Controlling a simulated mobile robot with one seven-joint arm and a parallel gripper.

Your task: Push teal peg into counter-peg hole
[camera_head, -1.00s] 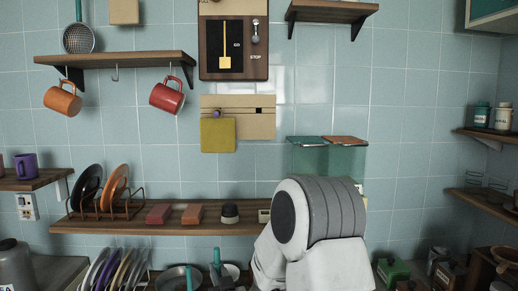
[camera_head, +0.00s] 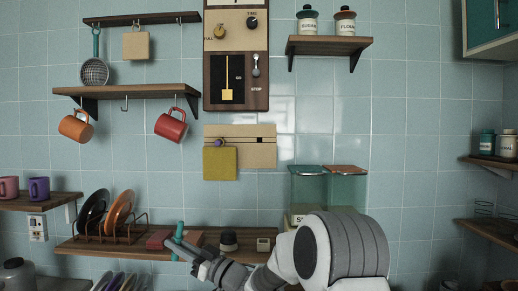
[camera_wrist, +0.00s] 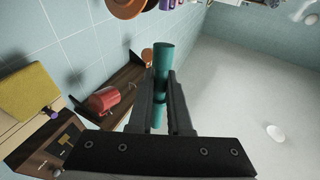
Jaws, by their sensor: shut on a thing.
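The teal peg (camera_head: 179,236) is a slim cylinder held upright in front of the long lower shelf. My gripper (camera_head: 179,246) is shut on it. In the wrist view the peg (camera_wrist: 164,62) stands between the two dark fingers (camera_wrist: 160,100), its end reaching past their tips. A tan board (camera_head: 255,157) on the wall has a slot line and a small dark opening (camera_head: 260,140) at its right; I cannot tell whether this is the counter-peg hole. The peg is apart from the board, below it and to the left.
A mustard square (camera_head: 220,163) hangs at the board's left. The lower shelf (camera_head: 115,248) holds a plate rack, red blocks (camera_head: 160,239) and a dark-topped knob (camera_head: 228,240). Teal-glass canisters (camera_head: 307,189) stand right of the board. Mugs hang at upper left.

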